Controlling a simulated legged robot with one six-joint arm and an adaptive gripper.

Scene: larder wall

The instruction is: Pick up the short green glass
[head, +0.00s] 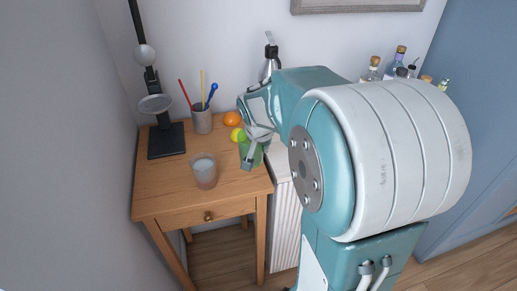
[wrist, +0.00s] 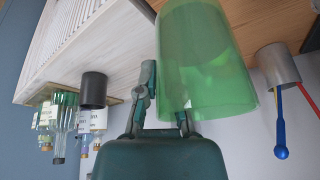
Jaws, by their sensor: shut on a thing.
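The short green glass (head: 256,157) is at the right part of the small wooden table, partly covered by my gripper (head: 254,143) in the head view. In the wrist view the green glass (wrist: 207,60) is large, see-through and close to the camera. My gripper (wrist: 168,98) is shut on it, with one finger on the left of its wall and the other seen low at the glass. I cannot tell whether its base touches the table.
The wooden table (head: 168,204) also holds a clear glass (head: 204,172), a grey cup (head: 202,121) with coloured sticks, an orange (head: 231,118), a yellow-green fruit (head: 237,134) and a black stand (head: 166,141). Bottles (head: 400,56) stand behind my arm at right.

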